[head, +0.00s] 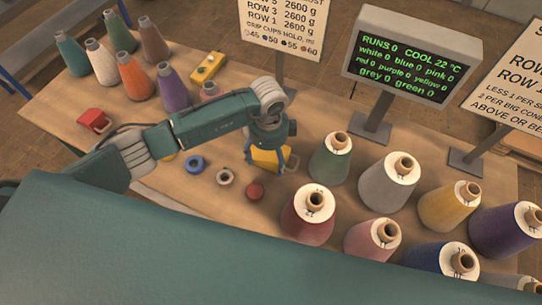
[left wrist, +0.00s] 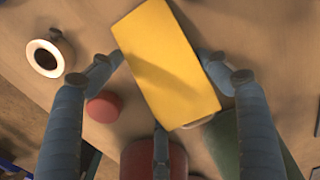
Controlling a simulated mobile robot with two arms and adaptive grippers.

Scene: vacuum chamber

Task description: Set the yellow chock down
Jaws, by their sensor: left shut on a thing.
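The yellow chock (head: 271,159) is a plain yellow block near the middle of the table (head: 300,115) in the head view. My left gripper (head: 265,154) points down from above and is shut on it. In the left wrist view the chock (left wrist: 168,65) lies tilted between the blue-grey fingers, with its broad face toward the camera. I cannot tell whether its underside touches the table. My right gripper is not in view.
A display (head: 412,60) stands behind. Some bare table lies behind the gripper.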

